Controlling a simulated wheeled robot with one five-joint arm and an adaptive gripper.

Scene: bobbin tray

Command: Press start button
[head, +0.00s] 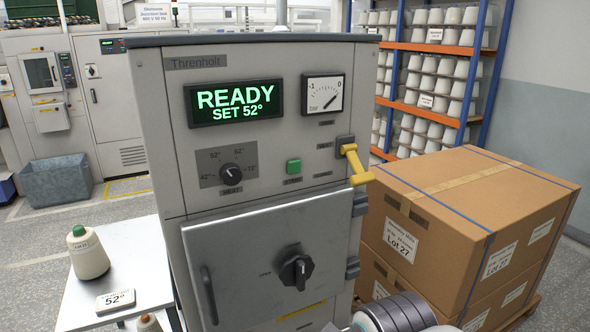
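The lit display (236,102) reads READY, SET 52°. The dark dial (231,174) has marks around it, including 52° and 62°. A gauge (323,95) reads near 0. A yellow lever (355,165) is at the panel's right edge. The door below, with a black knob (296,271), looks shut. My gripper is not in view; a ribbed part of my arm shows at the bottom right.
Taped cardboard boxes (425,205) marked Lot 27 stand close on the right. A white table (140,265) at left holds a yarn cone (88,252) and a 52° card (115,300). Shelves (430,105) of cones stand behind. Open floor lies at left.

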